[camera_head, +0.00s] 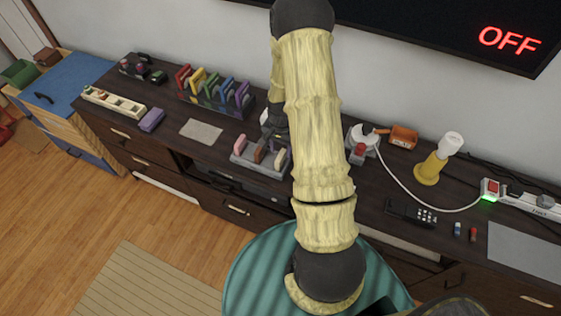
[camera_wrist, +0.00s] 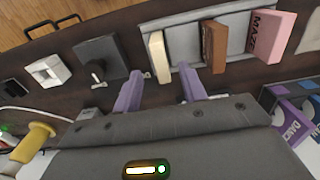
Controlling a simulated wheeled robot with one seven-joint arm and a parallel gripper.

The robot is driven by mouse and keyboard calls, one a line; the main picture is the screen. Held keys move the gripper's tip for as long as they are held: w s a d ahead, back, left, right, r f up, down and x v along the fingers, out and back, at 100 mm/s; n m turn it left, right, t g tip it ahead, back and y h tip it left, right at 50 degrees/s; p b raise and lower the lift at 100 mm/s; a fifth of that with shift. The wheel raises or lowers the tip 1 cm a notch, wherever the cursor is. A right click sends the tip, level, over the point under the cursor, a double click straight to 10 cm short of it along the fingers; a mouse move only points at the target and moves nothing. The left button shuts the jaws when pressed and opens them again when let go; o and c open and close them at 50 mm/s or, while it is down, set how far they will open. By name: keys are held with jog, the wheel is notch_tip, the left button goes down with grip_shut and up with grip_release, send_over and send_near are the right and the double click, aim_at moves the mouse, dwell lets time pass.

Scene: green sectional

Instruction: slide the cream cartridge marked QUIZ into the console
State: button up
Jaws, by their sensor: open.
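In the wrist view, a cream cartridge (camera_wrist: 158,57) stands at the left end of a grey rack (camera_wrist: 181,42); I cannot read a label on it. My gripper (camera_wrist: 160,82) is open and empty, its two purple fingers apart. The cream cartridge appears just beyond the gap between the fingertips, not gripped. A dark grey box with a small lever (camera_wrist: 113,52), perhaps the console, sits left of the rack in this view. My arm hides that spot in the head view. The rack (camera_head: 247,165) also shows there, left of my arm.
A brown cartridge (camera_wrist: 214,46) and a pink one marked MAZE (camera_wrist: 268,35) share the rack. A yellow lamp (camera_head: 430,168), white cable and power strip (camera_head: 530,203) lie right. The wall screen (camera_head: 440,28) reads OFF.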

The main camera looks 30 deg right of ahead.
aim_at(281, 155)
jog(key=shift+a+f+p, duration=0.1)
jog(key=shift+f+p, duration=0.7)
jog(key=shift+f, duration=1.85)
grip_shut()
